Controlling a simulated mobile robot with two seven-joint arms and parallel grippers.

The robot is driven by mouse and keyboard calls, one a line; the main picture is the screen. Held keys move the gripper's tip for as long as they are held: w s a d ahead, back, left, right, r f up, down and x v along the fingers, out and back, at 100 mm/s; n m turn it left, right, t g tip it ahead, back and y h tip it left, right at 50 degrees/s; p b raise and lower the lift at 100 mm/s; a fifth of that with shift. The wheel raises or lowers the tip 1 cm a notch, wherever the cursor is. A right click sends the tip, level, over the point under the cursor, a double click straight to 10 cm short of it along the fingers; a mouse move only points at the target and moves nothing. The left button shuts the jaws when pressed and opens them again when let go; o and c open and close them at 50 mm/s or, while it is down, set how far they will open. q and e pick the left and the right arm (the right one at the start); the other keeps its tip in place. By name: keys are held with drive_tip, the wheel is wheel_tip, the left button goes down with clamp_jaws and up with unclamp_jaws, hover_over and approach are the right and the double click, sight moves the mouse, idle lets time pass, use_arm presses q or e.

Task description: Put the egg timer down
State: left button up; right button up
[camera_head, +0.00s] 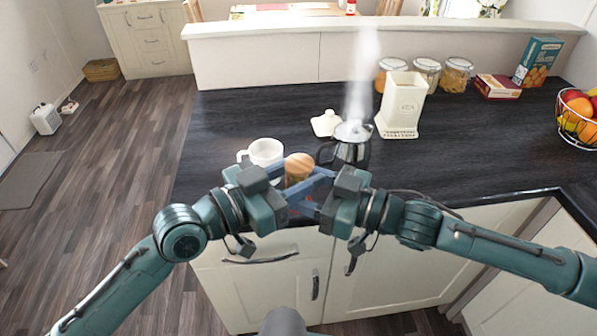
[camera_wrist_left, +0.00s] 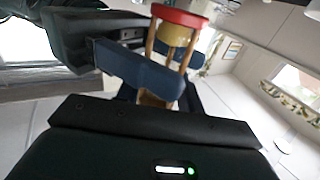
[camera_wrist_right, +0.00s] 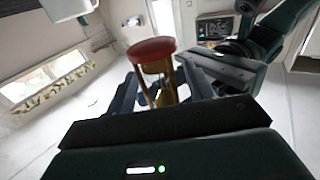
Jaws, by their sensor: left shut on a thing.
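The egg timer is an hourglass with wooden posts and a red end. In the head view its tan top (camera_head: 298,166) shows between my grippers, above the counter's front edge. Its red end shows in the left wrist view (camera_wrist_left: 180,17) and the right wrist view (camera_wrist_right: 152,48). My left gripper (camera_head: 287,184) is shut on the timer from the left. My right gripper (camera_head: 312,192) is at the timer from the right, its fingers apart with the timer between them. The fingers hide the middle of the timer in the head view.
A white mug (camera_head: 266,152) stands behind my left gripper. A steaming kettle (camera_head: 351,150) stands behind my right gripper, with a small white piece (camera_head: 325,122) beside it. A cream canister (camera_head: 402,103), jars (camera_head: 426,72), boxes (camera_head: 498,87) and a fruit basket (camera_head: 580,120) stand further right. The dark counter (camera_head: 480,145) is clear at right centre.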

drive_tip(key=shift+o, duration=0.9)
